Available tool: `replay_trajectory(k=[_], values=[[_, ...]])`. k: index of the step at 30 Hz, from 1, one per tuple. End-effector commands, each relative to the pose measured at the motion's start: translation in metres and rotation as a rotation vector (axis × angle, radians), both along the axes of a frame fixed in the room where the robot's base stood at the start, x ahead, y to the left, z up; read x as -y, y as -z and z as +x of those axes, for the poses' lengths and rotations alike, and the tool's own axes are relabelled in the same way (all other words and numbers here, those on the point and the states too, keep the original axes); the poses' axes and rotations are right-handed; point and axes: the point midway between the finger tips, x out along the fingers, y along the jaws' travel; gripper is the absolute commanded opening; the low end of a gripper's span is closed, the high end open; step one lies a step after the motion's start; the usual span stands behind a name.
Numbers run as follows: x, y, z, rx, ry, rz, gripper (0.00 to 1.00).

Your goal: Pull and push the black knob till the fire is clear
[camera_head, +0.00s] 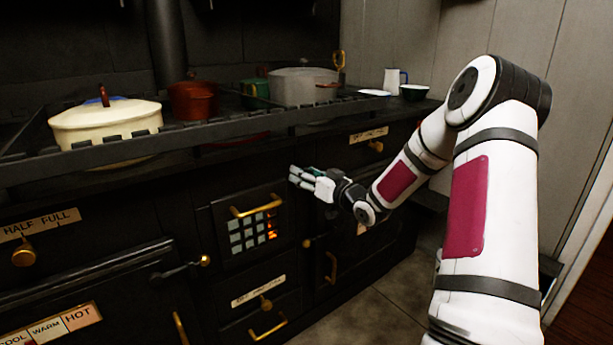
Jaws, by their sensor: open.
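The black stove (180,225) fills the left and middle. An orange fire glow (271,226) shows at the right side of a small barred grate (248,233), under a brass handle (257,206). A black lever (180,270) with a brass end sits left of the grate. My gripper (298,178) is open, with its fingers pointing left, in front of the stove above and right of the grate. I see nothing between its fingers.
A railed stove top holds a cream pot (105,122), a red pot (193,101), a green pot (254,92) and a large grey pot (303,87). A brass knob (376,146) and a brass door handle (331,268) are near my arm. Floor (365,318) is clear in front.

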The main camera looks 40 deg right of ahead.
Motion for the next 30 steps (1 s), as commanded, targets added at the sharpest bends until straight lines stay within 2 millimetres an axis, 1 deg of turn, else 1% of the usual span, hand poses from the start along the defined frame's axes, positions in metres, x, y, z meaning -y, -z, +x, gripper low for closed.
replay_trajectory(k=[1, 2, 3, 5, 6, 8, 12, 14, 17, 21, 24, 27, 30], values=[[0.0, 0.0, 0.0, 0.0, 0.0, 0.0, 0.5], [0.0, 0.0, 0.0, 0.0, 0.0, 0.0, 0.45], [0.0, 0.0, 0.0, 0.0, 0.0, 0.0, 0.36], [0.0, 0.0, 0.0, 0.0, 0.0, 0.0, 0.22], [0.0, 0.0, 0.0, 0.0, 0.0, 0.0, 0.13], [0.0, 0.0, 0.0, 0.0, 0.0, 0.0, 0.0], [0.0, 0.0, -0.001, 0.0, 0.0, 0.0, 0.0], [0.0, 0.0, -0.004, 0.0, 0.0, -0.001, 0.0], [0.001, -0.001, -0.02, -0.002, 0.001, -0.001, 0.0], [0.002, -0.001, -0.049, -0.002, 0.002, -0.001, 0.0], [0.003, -0.001, -0.063, -0.001, 0.001, -0.002, 0.0], [0.002, -0.001, -0.067, 0.0, 0.0, -0.001, 0.0], [0.002, 0.0, -0.067, 0.001, 0.0, -0.001, 0.0]])
